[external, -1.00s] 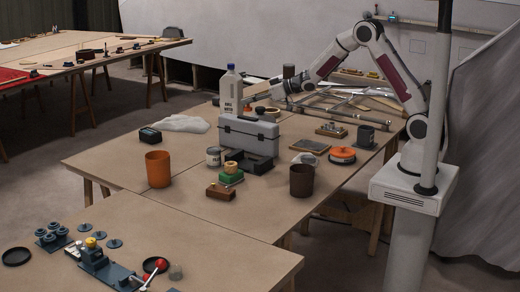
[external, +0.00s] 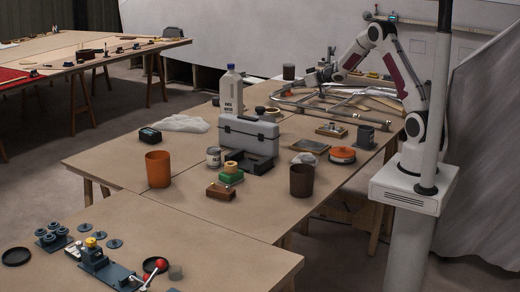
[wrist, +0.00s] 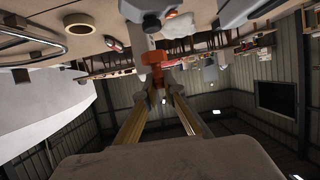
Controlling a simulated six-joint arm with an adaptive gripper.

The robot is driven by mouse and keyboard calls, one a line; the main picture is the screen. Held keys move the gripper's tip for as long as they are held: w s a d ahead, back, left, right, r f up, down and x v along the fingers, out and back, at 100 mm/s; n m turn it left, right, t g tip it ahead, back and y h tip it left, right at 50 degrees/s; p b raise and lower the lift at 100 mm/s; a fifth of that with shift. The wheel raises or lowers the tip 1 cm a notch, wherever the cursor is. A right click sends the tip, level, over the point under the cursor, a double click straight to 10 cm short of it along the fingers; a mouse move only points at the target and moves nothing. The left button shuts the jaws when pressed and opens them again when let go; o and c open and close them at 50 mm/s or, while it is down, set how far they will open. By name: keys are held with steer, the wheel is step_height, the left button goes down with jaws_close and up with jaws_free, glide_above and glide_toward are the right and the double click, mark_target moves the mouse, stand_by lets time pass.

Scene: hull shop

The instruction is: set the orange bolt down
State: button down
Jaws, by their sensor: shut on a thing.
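The orange bolt (wrist: 155,57) shows in the upper middle of the wrist view, between the tips of my gripper (wrist: 156,76). My gripper is shut on it. In the external view my gripper (external: 318,78) is at the far end of the table, near a metal tube frame. The bolt is too small or hidden to make out there. I cannot tell whether the bolt touches anything below it.
The metal tube frame (external: 300,105) lies on the far part of the table.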

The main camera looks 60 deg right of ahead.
steer(key=s+d, duration=0.2)
steer(key=d, duration=0.3)
step_height(320, 180, down, 11)
steer(key=shift+w+m+h, duration=0.25)
steer(key=shift+m+h, duration=0.05)
steer(key=shift+h, duration=0.1)
steer(key=shift+f, duration=0.1)
steer(key=shift+f, duration=3.1)
steer(key=shift+f, duration=1.85)
steer(key=shift+f, duration=0.1)
